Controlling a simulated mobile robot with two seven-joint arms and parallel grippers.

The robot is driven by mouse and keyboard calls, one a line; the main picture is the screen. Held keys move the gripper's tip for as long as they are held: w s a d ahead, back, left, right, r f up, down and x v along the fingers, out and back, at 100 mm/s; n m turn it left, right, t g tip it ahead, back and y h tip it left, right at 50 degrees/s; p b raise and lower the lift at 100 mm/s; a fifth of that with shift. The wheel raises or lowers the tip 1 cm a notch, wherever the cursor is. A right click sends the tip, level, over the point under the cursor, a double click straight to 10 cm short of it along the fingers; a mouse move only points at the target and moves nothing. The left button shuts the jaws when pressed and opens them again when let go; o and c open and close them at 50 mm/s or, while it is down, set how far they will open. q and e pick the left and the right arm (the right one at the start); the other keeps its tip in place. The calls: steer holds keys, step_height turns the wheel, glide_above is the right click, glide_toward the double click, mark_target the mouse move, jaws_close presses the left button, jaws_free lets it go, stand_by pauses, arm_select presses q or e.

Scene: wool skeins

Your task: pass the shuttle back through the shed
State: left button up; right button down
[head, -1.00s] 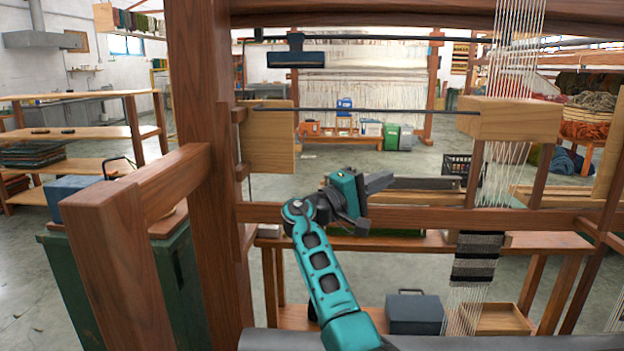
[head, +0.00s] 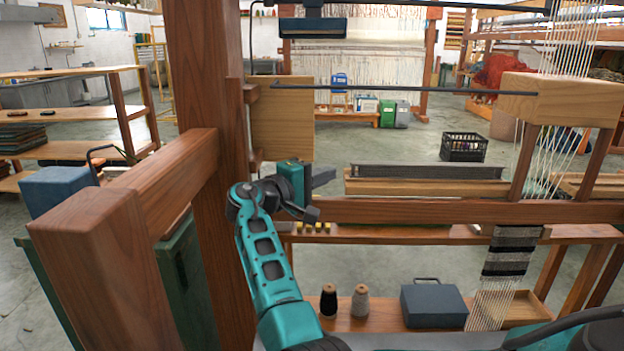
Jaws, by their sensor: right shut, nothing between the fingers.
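The pale warp threads (head: 553,150) of the loom run down at the right of the head view, past a wooden block (head: 560,100). Below the front beam (head: 450,211) hangs a grey and black striped woven band (head: 510,255). My right gripper (head: 324,178) is shut and empty, near the left end of that beam and well left of the warp. I cannot make out a shuttle. I cannot tell whether the shed is open. My left gripper is not in view.
A thick wooden post (head: 205,150) and side rail (head: 165,180) stand left of my right gripper. On the lower shelf are a black cone (head: 328,302), a grey cone (head: 360,302) and a blue-grey box (head: 434,305). A black crate (head: 465,148) stands behind on the floor.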

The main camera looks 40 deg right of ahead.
mark_target(365, 166)
steer(key=d, duration=0.4)
steer(key=shift+w+d, duration=0.3)
steer(key=shift+d, duration=0.05)
steer(key=shift+s+d, duration=0.25)
steer(key=shift+d, duration=0.05)
steer(key=shift+s+d+r+p, duration=0.15)
steer(key=shift+s+d+p, duration=0.7)
steer(key=shift+d, duration=0.1)
steer(key=shift+s+d, duration=0.25)
steer(key=shift+d, duration=0.05)
steer(key=shift+a, duration=0.15)
